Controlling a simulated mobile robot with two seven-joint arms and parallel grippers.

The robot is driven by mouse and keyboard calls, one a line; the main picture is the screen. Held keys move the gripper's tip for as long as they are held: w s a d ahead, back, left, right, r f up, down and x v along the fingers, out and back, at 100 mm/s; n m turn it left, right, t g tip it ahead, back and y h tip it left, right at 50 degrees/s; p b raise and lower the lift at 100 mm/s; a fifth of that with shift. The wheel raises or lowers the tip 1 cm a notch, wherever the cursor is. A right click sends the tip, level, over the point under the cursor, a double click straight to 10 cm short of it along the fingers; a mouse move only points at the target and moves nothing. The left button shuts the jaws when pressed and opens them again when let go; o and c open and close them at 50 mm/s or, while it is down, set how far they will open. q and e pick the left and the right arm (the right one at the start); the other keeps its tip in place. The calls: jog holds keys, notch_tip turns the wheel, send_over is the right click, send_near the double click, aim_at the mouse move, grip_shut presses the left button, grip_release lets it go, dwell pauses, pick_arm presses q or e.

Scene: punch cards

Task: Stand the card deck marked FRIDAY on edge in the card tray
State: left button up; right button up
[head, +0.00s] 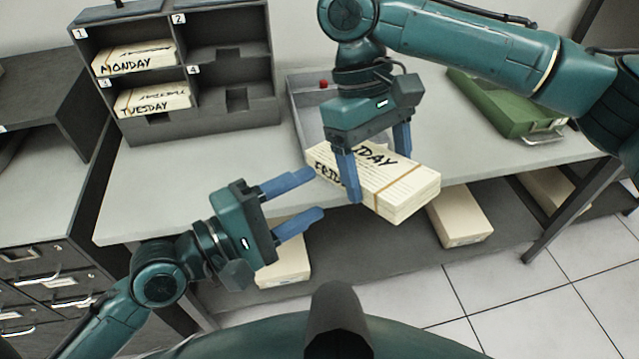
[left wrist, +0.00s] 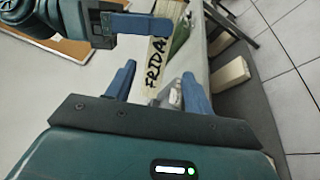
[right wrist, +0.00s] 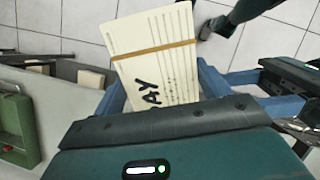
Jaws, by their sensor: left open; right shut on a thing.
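The FRIDAY card deck (head: 405,185) is a cream stack with an orange band and black lettering on its top and side. My right gripper (head: 380,170) is shut on it and holds it lying roughly flat above the table's front edge. The deck also shows in the right wrist view (right wrist: 160,65). My left gripper (head: 316,193) is open and empty, just left of the deck, its fingers pointing at the lettered end. The left wrist view shows FRIDAY on the deck (left wrist: 157,55) beyond the open fingers. A grey tray (head: 303,108), apparently the card tray, is partly hidden behind my right gripper.
A dark rack (head: 205,115) at the back left holds the MONDAY deck (head: 135,60) and TUESDAY deck (head: 153,98); its compartments 2 and 4 look empty. A green box (head: 510,100) lies at the back right. The table (head: 180,185) is clear at left. Pale boxes (head: 460,215) sit on a lower shelf.

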aim_at(368, 165)
pick_arm(q)
jog(key=x, duration=1.1)
jog(key=shift+w+d, duration=0.2)
jog(key=shift+d, duration=0.1)
jog(key=shift+c, duration=0.4)
jog(key=c, duration=0.6)
pick_arm(e)
jog(key=shift+a, duration=0.1)
pick_arm(q)
jog(key=shift+f, duration=0.15)
grip_shut()
pick_arm(e)
jog(key=shift+r, duration=0.1)
jog(key=o, duration=1.3)
jog(key=shift+c, duration=0.2)
jog(key=o, duration=0.5)
jog(key=shift+c, duration=0.2)
pick_arm(q)
jog(key=shift+r, duration=0.25)
